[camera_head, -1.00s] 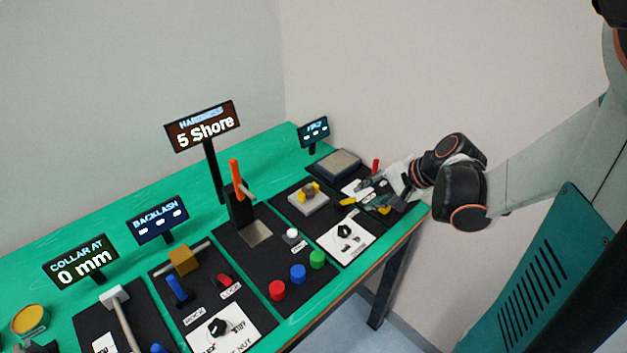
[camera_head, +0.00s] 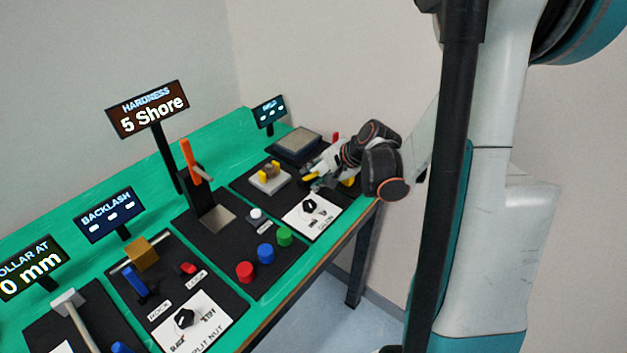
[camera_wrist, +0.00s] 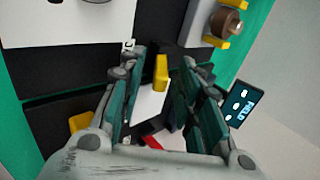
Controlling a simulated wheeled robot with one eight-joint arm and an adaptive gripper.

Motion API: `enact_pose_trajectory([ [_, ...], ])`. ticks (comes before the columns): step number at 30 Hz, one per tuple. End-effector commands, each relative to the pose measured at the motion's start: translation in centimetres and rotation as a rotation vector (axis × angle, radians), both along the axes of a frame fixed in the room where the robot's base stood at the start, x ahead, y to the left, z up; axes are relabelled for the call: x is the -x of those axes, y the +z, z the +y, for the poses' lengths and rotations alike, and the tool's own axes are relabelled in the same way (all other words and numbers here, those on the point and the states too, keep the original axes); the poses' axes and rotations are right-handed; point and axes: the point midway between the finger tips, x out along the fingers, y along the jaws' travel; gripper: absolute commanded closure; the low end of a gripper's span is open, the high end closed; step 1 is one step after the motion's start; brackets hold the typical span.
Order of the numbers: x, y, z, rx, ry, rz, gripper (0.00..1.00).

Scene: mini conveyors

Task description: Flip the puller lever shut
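My gripper (camera_head: 315,180) is over the right end of the bench, beside a yellow piece (camera_head: 310,177) that may be the puller lever's handle. In the wrist view my gripper (camera_wrist: 160,62) has its two fingers apart, with a yellow bar (camera_wrist: 160,72) showing in the gap. I cannot tell whether the fingers touch it. A second yellow piece (camera_wrist: 80,123) shows left of the fingers, partly hidden by my gripper. A brown cylinder between yellow jaws on a pale block (camera_head: 268,186) stands left of my gripper. The lever's pivot is hidden.
A black knob on a white plate (camera_head: 310,207) is just in front of my gripper. A grey-topped pad (camera_head: 298,140) and a red upright piece (camera_head: 335,137) lie behind. A small display (camera_head: 270,112) stands at the back. Coloured buttons (camera_head: 265,253) are farther left.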

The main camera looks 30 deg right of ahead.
Motion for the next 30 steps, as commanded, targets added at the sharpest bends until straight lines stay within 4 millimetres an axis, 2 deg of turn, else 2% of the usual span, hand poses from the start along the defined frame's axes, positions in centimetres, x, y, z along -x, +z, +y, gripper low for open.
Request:
enact_pose_trajectory([
  [4, -0.77, -1.00, 0.28, 0.000, 0.000, 0.001, 0.68],
  [14, -0.95, -1.13, 0.37, 0.000, -0.001, 0.001, 0.68],
  [19, -0.95, -1.13, 0.37, 0.000, -0.001, 0.001, 1.00],
  [30, -0.72, -1.45, 0.23, -0.023, -0.001, -0.060, 1.00],
])
